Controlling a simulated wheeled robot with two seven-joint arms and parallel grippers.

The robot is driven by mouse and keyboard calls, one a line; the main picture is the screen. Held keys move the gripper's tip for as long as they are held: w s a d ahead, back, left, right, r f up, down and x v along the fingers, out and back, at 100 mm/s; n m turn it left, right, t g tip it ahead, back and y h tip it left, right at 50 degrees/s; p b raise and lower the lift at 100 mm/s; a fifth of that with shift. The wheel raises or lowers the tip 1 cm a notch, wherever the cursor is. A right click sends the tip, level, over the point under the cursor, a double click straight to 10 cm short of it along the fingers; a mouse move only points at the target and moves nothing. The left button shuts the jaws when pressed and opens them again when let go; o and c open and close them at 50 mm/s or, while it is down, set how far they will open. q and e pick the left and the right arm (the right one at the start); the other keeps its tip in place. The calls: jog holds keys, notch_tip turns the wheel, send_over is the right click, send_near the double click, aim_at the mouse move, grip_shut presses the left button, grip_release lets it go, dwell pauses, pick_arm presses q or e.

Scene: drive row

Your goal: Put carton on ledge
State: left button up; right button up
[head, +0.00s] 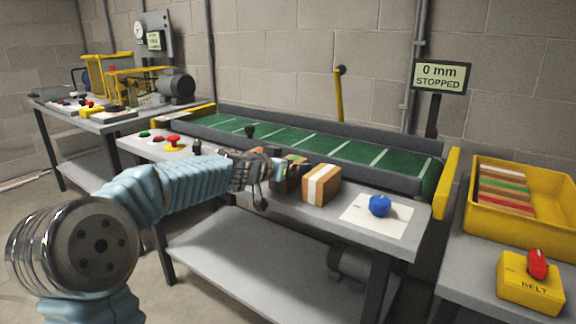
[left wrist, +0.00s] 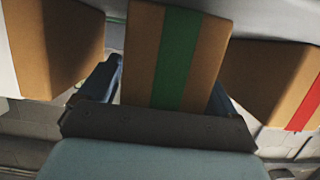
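A brown carton with a green stripe (left wrist: 165,55) stands between the fingers of my left gripper (left wrist: 165,95) in the left wrist view. The fingers are apart, one on each side, with a thin gap visible at the left one. In the head view this carton (head: 296,172) is partly hidden by my left gripper (head: 274,168), at the grey ledge (head: 228,168) before the conveyor. A white-striped carton (head: 322,186) stands to its right. A red-striped carton (left wrist: 262,80) shows at right in the wrist view. My right gripper is out of view.
The green conveyor belt (head: 300,141) is behind the ledge; its sign (head: 440,77) reads 0 mm, STOPPED. A blue ball-like object (head: 380,205) sits on a white sheet (head: 357,212). A yellow bin (head: 520,222) and a yellow BELT box (head: 530,287) are at right.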

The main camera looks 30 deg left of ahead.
pick_arm(q)
jog(key=d+b+v, duration=0.1)
jog(key=b+v, duration=0.1)
jog(key=v, duration=1)
jog(key=shift+a, duration=0.5)
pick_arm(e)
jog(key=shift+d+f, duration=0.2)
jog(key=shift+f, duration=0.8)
